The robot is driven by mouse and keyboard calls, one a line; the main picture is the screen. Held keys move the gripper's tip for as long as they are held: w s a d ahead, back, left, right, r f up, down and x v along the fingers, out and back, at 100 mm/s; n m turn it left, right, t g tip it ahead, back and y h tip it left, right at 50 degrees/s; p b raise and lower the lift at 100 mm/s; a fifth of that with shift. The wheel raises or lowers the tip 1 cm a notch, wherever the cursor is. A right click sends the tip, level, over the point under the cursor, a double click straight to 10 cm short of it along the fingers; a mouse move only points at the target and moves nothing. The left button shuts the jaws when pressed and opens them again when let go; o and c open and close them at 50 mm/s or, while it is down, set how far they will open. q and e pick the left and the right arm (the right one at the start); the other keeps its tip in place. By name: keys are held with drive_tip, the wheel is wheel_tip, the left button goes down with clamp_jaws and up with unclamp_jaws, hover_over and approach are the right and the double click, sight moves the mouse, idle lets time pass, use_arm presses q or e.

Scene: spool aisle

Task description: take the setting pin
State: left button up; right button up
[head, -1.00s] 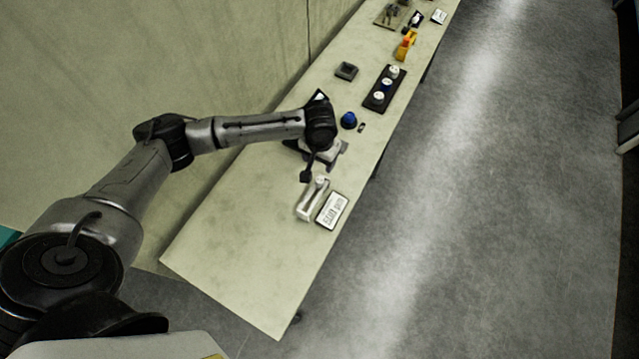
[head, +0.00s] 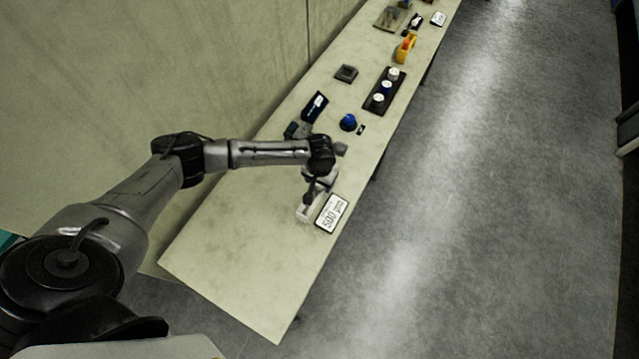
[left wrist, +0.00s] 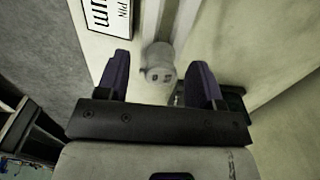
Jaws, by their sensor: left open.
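The setting pin (left wrist: 158,60) shows in the left wrist view as a pale round-ended piece at the end of a pale holder (left wrist: 166,22). In the head view the holder (head: 304,214) sits near the front of the bench, partly hidden by my left gripper (head: 313,190). In the left wrist view my left gripper (left wrist: 160,82) is open, with one dark purple finger on each side of the pin's end. Nothing is clamped between the fingers. Whether they touch the pin I cannot tell. My right gripper is not in view.
A white, black-edged label card (head: 332,213) lies right beside the holder. Farther along the bench (head: 235,255) are a blue knob (head: 348,122), a black strip with round pieces (head: 384,91), a dark square tray (head: 346,73) and a yellow tool (head: 404,48). The near bench end is clear.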

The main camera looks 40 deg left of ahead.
use_arm(q)
drive_tip(key=shift+f, duration=0.65)
drive_tip(key=c, duration=1)
drive_tip(key=shift+r, duration=0.1)
